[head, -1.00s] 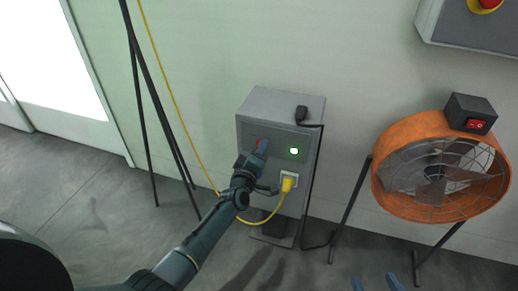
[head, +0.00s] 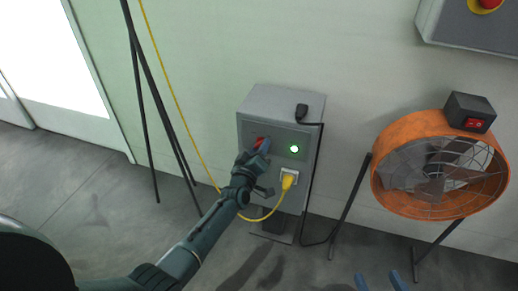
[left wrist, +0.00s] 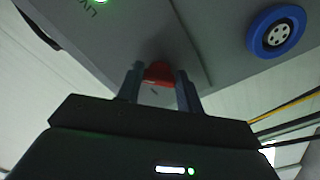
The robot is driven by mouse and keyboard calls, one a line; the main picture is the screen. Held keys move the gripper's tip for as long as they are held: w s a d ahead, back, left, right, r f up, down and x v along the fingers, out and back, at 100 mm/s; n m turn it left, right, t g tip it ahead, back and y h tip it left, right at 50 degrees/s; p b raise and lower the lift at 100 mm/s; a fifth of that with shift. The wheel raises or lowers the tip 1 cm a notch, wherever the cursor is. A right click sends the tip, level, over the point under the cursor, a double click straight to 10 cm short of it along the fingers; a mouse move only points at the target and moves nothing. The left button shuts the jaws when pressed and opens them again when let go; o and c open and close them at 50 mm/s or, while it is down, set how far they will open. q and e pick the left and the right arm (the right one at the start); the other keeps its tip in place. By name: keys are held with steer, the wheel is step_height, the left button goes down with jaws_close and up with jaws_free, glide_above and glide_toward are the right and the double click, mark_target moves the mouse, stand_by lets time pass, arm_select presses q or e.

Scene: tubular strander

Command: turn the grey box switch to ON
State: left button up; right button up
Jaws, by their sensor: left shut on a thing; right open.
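The grey box (head: 283,104) stands on a short stand against the wall. Its red switch (head: 261,142) is on the front panel, left of a lit green lamp (head: 294,149). My left gripper (head: 262,150) is at the front panel, shut on the red switch. In the left wrist view the red switch (left wrist: 159,73) sits between the two fingers of my left gripper (left wrist: 160,82). Lettering by the lamp is only partly in view, and the switch position is hard to read. My right gripper (head: 379,281) is open and empty at the bottom edge.
A yellow plug (head: 287,182) with its cable sits in a socket below the switch. A black cable hangs at the box's right side. An orange fan (head: 403,193) stands to the right. A black tripod (head: 146,95) stands left. A blue round socket (left wrist: 276,31) shows in the wrist view.

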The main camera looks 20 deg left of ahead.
arm_select(q)
steer(key=o, duration=1)
arm_select(e)
steer(key=shift+a, duration=0.1)
arm_select(q)
steer(key=s+p, duration=0.1)
steer(key=s, duration=0.3)
steer(key=s+p, duration=0.1)
steer(key=s, duration=0.3)
steer(key=s+p, duration=0.1)
steer(key=s, duration=0.4)
steer(key=shift+s+a, duration=0.1)
steer(key=shift+a, duration=0.15)
arm_select(e)
steer(key=r, duration=0.1)
steer(key=d+r+m, duration=0.1)
steer(key=shift+s+r, duration=0.15)
steer(key=shift+r, duration=0.2)
steer(key=shift+a+r, duration=0.1)
steer(key=shift+s, duration=0.1)
